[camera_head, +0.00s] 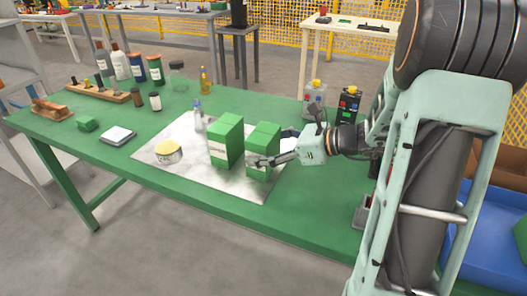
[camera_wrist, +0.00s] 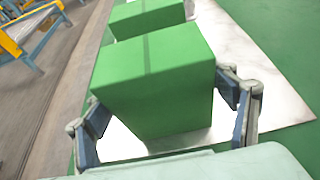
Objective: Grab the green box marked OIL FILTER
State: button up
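Two green boxes stand upright on a pale sheet on the green table. In the head view the right green box (camera_head: 263,138) is beside my gripper (camera_head: 256,161), and the left green box (camera_head: 225,139) stands just left of it. Both have pale label bands, but I cannot read the words. In the wrist view the nearer green box (camera_wrist: 150,80) is between the two spread fingers of my gripper (camera_wrist: 160,92). A gap shows at the right finger; contact at the left is unclear. The other green box (camera_wrist: 147,16) is beyond it. Neither marking shows there.
A yellow-lidded round tin (camera_head: 168,152) and a small clear bottle (camera_head: 197,116) stand left of the boxes. Dark and grey devices (camera_head: 349,105) stand behind my gripper. Bottles and a wooden rack (camera_head: 98,100) are at the far left. The pale sheet's front (camera_head: 215,184) is clear.

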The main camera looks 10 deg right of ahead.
jog(key=c, duration=0.9)
jog(key=shift+r, duration=0.1)
jog(key=shift+c, duration=0.2)
